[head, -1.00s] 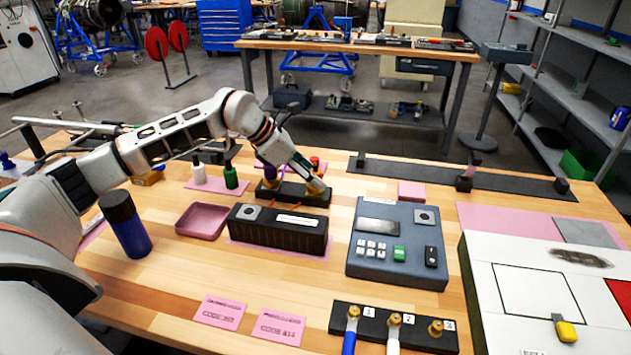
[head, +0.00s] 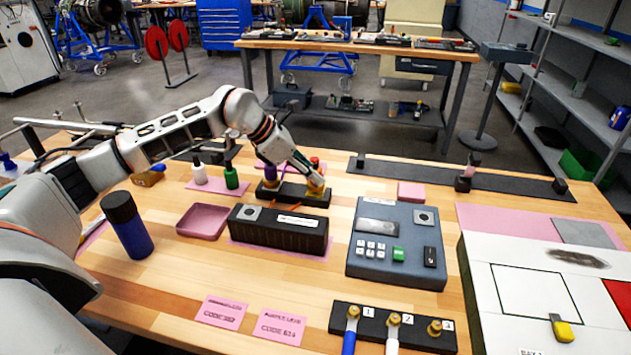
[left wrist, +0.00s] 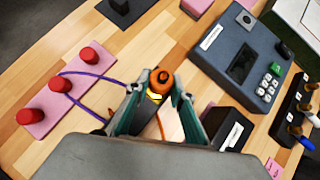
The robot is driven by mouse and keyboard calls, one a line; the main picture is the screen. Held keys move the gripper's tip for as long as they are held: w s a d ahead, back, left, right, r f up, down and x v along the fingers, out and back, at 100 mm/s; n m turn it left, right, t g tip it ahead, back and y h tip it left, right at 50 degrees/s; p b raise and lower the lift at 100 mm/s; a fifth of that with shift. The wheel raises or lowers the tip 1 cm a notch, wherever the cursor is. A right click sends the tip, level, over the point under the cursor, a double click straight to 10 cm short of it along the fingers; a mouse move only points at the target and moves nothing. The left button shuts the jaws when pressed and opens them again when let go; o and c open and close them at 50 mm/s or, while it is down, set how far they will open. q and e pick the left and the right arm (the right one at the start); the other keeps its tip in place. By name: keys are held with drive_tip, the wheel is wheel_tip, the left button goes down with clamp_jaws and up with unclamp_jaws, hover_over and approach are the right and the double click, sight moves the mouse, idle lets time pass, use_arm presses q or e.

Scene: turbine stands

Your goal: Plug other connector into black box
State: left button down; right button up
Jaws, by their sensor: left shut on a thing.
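My left gripper (head: 313,186) is shut on an orange-and-yellow connector (left wrist: 160,82), seen between its fingers in the left wrist view. It is at the right end of a low black holder (head: 291,194) behind the black box. I cannot tell whether the connector is still seated in the holder. Another yellow-based connector (head: 270,182) with a purple top stands at the holder's left end. The black box (head: 275,236) has a white label and a grey square on top; it also shows in the left wrist view (left wrist: 224,124). My right gripper is not in view.
A grey keypad unit (head: 396,262) stands right of the black box. A pink tray (head: 203,222) lies left. A purple cable (left wrist: 95,76) runs beside red cylinders (left wrist: 88,56).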

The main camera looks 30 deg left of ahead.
sight(320, 168)
use_arm(q)
drive_tip(key=shift+r, duration=0.25)
drive_tip(key=shift+r+p, duration=1.2)
drive_tip(key=shift+r, duration=0.25)
